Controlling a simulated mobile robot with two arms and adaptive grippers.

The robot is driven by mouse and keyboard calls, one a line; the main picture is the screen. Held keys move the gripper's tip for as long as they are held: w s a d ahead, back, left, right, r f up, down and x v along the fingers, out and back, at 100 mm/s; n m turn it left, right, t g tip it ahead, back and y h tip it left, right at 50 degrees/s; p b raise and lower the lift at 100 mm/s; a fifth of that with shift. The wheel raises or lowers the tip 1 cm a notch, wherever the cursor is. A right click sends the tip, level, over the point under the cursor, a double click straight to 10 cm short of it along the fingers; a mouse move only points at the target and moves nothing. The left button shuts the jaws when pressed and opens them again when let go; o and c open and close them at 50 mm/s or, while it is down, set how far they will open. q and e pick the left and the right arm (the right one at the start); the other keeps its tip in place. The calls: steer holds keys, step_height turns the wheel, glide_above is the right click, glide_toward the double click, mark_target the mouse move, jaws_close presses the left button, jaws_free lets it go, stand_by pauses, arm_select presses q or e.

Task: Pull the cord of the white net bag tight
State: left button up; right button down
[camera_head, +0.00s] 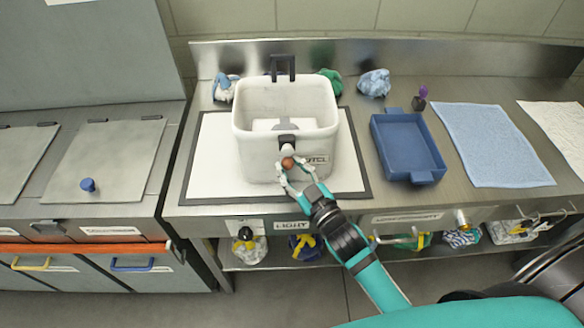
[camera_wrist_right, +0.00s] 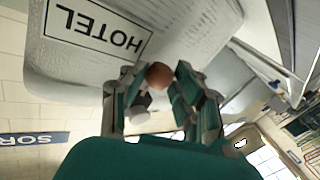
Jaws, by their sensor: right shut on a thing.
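The white bag (camera_head: 258,150) stands upright and open on the white board, with black handles and a black-lettered label on its front. In the right wrist view its pale textured wall (camera_wrist_right: 80,65) carries a HOTEL label (camera_wrist_right: 98,28). My right gripper (camera_head: 292,167) is at the bag's front, shut on a small brown ball (camera_head: 288,162), which also shows between the fingers in the wrist view (camera_wrist_right: 159,75). A white round piece (camera_head: 288,149) sits just above the ball. The cord itself is too small to make out. My left gripper is not in view.
A dark-edged white board (camera_head: 205,170) lies under the bag. A blue tray (camera_head: 408,148) and a light blue towel (camera_head: 490,145) are to the right. Crumpled cloths, one of them green (camera_head: 331,80), lie behind. A lower shelf (camera_head: 275,256) holds several small bags.

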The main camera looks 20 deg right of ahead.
step_height(320, 180, down, 7)
steer(key=b, duration=0.4)
steer(key=c, duration=1.3)
jaws_free()
steer(key=shift+r, duration=0.1)
steer(key=shift+o, duration=0.2)
steer(key=v, duration=1.2)
